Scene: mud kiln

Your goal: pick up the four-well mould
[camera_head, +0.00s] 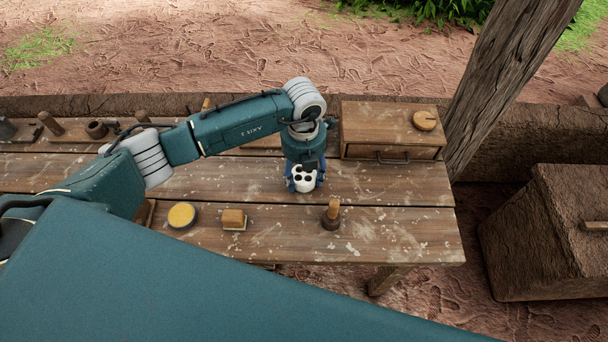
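The four-well mould (304,184) is a small white block with dark round wells, near the middle of the plank table. My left gripper (305,176) points down at it from above, with blue fingers close against its left and right sides and no gap showing. It looks shut on the mould. I cannot tell whether the mould touches the table or is slightly raised. My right gripper is not in view.
A wooden box (390,135) with a round knob-like piece on top stands just right of the gripper. A wooden-handled tool (331,215), a tan block (233,219) and a round yellow-topped dish (182,215) lie along the front. The table (410,225) is bare at right front.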

